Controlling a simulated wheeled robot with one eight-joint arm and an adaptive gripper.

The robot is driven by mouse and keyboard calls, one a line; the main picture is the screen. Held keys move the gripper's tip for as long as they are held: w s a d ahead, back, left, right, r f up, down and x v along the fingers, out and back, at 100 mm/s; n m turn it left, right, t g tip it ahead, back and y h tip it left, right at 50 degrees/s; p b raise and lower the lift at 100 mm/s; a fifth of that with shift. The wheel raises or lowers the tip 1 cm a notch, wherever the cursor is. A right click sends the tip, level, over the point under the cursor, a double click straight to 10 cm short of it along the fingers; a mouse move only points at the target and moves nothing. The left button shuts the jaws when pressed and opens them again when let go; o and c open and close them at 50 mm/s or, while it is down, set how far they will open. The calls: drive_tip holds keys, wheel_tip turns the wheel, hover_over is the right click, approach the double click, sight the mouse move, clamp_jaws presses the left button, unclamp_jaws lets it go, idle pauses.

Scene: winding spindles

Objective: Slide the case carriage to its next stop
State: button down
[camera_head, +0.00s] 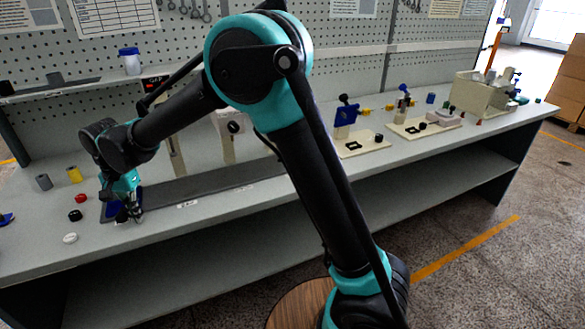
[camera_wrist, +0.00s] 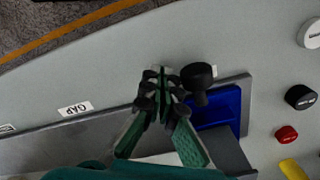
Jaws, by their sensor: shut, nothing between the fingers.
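The carriage shows as a blue plate (camera_wrist: 222,108) in the wrist view, at the right end of a grey track (camera_wrist: 105,132). A black round-topped knob (camera_wrist: 198,74) stands at its near-left corner. My gripper (camera_wrist: 161,76) is shut and empty, its fingertips just left of the knob. Whether they touch it I cannot tell. In the head view my gripper (camera_head: 124,212) is low over the left end of the track (camera_head: 215,183), and the blue carriage (camera_head: 108,210) is partly hidden behind it. A pale surface below my fingers is mostly covered.
A "GAP" label (camera_wrist: 75,109) lies beside the track. Black (camera_wrist: 300,97), red (camera_wrist: 287,134) and white (camera_head: 70,238) round pieces lie on the bench left of the carriage in the head view. Fixtures (camera_head: 360,145) stand farther right. The bench front strip is clear.

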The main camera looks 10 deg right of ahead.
drive_tip(key=shift+s+a, duration=0.15)
drive_tip(key=shift+a, duration=0.25)
drive_tip(key=shift+r, duration=0.1)
drive_tip(key=shift+d+r, duration=0.2)
drive_tip(key=shift+r, duration=0.95)
drive_tip(key=shift+d+r, duration=0.15)
drive_tip(key=shift+r, duration=0.95)
drive_tip(key=shift+d+r, duration=0.2)
drive_tip(key=shift+r, duration=0.95)
